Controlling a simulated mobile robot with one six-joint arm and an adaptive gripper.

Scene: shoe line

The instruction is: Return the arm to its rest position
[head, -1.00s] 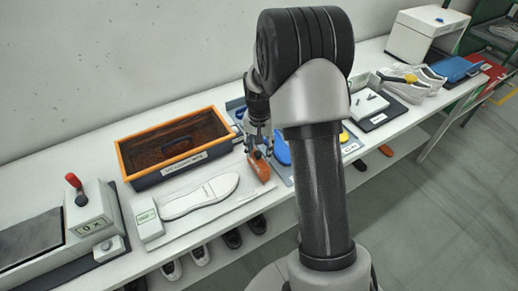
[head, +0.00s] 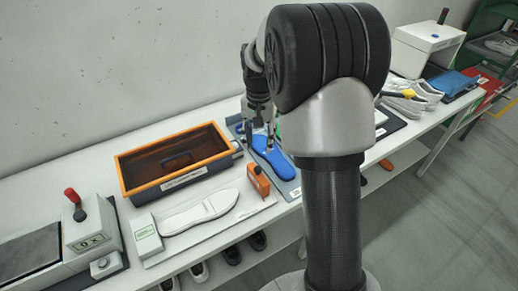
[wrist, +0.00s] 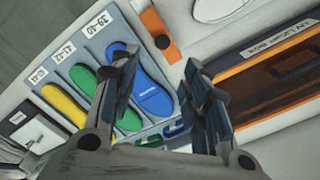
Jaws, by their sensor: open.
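My arm (head: 330,110) is bent at the elbow in the head view and hides part of the bench. My gripper (head: 262,148) hangs over the blue tray beside a blue insole (head: 272,155). In the wrist view, my gripper's two fingers (wrist: 158,62) are spread apart with nothing between them.
An orange block-like tool (head: 258,180) stands beside a white sole (head: 200,212) on the bench. An orange-rimmed bin (head: 130,158) is left of my gripper. A lever device (head: 90,228) stands at far left.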

